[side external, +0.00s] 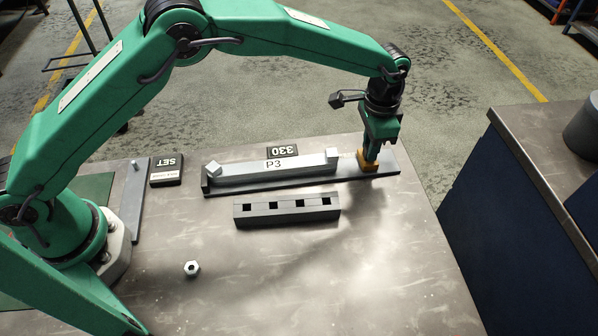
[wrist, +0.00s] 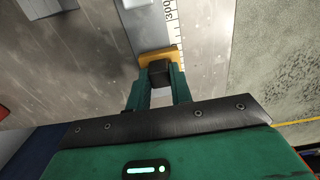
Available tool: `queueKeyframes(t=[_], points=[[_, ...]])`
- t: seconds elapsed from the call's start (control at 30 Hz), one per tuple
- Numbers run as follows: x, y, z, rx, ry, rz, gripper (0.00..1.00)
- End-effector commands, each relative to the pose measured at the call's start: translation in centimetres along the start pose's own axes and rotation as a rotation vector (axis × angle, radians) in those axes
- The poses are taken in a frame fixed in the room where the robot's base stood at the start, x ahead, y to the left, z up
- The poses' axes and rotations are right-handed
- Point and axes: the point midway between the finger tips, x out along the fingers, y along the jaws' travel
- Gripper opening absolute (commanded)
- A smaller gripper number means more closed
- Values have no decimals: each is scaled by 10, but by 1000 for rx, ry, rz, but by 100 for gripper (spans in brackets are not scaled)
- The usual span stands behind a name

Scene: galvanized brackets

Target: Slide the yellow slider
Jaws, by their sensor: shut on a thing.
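The yellow slider (side external: 367,164) sits on the dark rail (side external: 384,160) near the rail's right end. My gripper (side external: 372,150) points down over the slider and is shut on it. In the wrist view the yellow slider (wrist: 158,56) shows between and just beyond my gripper's fingers (wrist: 159,85), which close on its dark block. A ruler scale (wrist: 170,14) marked 300 runs beside the rail in the wrist view. A grey bar (side external: 235,172) marked P3, with bent-up ends, lies on the rail to the left of the slider.
A dark block with several square holes (side external: 287,211) lies in front of the rail. A hex nut (side external: 192,268) lies on the bench. A "330" plate (side external: 283,151) is behind the rail and a "SET" block (side external: 166,169) is at its left. The right front bench is clear.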

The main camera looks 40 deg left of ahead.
Motion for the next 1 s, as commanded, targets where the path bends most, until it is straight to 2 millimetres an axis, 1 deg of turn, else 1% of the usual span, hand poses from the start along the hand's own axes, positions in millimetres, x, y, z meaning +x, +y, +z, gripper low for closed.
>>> queueKeyframes(t=[0.1,0.6,0.8,1.0], points=[[-1,-2,-10,-1,5,-1,0],[-2,-2,-42,-2,7,-2,0],[-3,-2,-49,-3,10,-2,0],[-3,-1,-51,-2,15,-3,0]])
